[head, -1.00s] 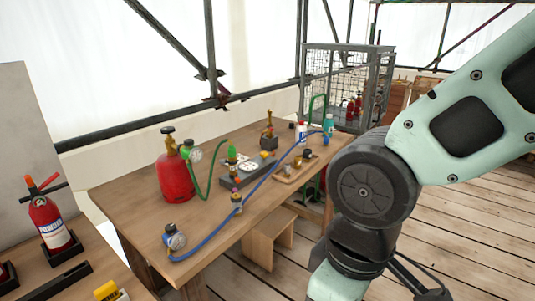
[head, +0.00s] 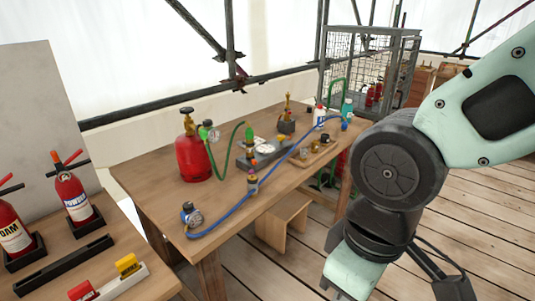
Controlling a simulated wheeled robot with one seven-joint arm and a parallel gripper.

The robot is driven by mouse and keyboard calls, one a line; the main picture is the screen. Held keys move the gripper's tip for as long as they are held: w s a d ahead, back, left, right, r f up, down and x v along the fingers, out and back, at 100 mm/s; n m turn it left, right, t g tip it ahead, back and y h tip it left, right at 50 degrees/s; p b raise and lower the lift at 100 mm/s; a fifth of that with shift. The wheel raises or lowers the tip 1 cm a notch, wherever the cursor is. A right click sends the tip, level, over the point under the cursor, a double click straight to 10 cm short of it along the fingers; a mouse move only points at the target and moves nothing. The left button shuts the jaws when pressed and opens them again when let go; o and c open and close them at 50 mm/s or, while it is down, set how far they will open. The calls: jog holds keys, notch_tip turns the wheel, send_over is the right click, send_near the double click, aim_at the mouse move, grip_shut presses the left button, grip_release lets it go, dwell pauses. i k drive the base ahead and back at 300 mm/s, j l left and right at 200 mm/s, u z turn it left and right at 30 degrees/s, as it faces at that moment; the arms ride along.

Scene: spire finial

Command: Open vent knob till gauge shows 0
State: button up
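A red gas cylinder (head: 193,157) stands upright at the left of the wooden table (head: 150,186), with a brass valve and dark knob (head: 187,112) on top. A small gauge (head: 208,132) sits beside the valve; its reading is too small to tell. A green hose (head: 228,158) runs from there to a grey block with dials (head: 262,148). Another round gauge (head: 191,215) lies at the table's front left on a blue hose (head: 235,208). I cannot tell which knob is the vent knob. My arm fills the right side; my gripper is outside the view.
A second table at lower left holds red extinguishers (head: 76,198), a black tray (head: 64,263) and a rack with red and yellow pieces (head: 112,284). A wire cage (head: 357,70) stands behind. A wooden stool (head: 283,222) is under the table's front edge.

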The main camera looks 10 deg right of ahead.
aim_at(280, 138)
jog(key=i+l, duration=0.15)
jog(key=i, duration=0.25)
jog(key=i+l+u, duration=0.1)
jog(key=i, duration=0.3)
jog(key=i+l, duration=0.15)
jog(key=i, duration=0.25)
